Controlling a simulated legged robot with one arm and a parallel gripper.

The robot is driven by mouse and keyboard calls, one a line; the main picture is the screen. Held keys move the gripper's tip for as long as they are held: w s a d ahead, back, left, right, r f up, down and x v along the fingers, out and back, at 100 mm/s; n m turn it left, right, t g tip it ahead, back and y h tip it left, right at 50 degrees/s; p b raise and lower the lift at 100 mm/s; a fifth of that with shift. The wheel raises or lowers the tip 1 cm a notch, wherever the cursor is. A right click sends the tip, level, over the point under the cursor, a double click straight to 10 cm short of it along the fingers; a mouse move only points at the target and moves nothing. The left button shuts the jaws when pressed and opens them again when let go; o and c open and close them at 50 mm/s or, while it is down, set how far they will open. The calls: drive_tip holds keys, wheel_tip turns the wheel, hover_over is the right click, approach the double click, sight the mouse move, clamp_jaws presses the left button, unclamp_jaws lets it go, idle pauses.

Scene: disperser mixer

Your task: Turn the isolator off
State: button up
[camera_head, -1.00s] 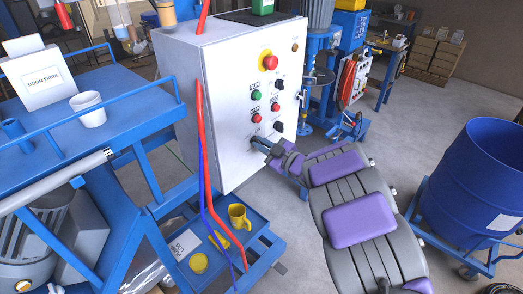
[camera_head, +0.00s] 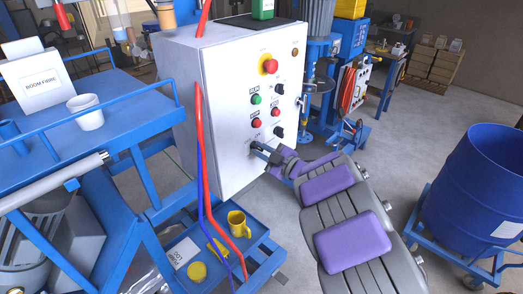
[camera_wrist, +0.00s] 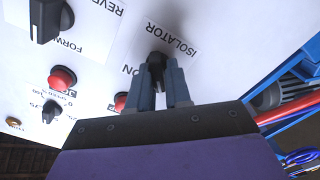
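The white control cabinet (camera_head: 222,75) stands in the middle of the head view. The black isolator knob (camera_wrist: 156,68) is low on its front panel, beside the printed word ISOLATOR; the word ON shows to its left in the wrist view. My gripper (camera_wrist: 160,82) has one finger on each side of the knob, and the fingers look closed against it. In the head view my gripper (camera_head: 257,147) reaches the panel's lower left and hides the knob. Whether the knob points to on or off cannot be told.
Red buttons (camera_head: 257,122) and a green button (camera_head: 256,99) sit above the isolator, with a red emergency stop (camera_head: 270,66) higher up. A red hose (camera_head: 202,150) hangs down the cabinet's corner. A blue trolley (camera_head: 95,115) stands left and a blue drum (camera_head: 475,190) right.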

drive_tip(key=o, duration=0.4)
drive_tip(key=p+v, duration=0.1)
drive_tip(key=v, duration=1.6)
drive_tip(key=shift+s+d, duration=0.1)
drive_tip(key=shift+d, duration=0.05)
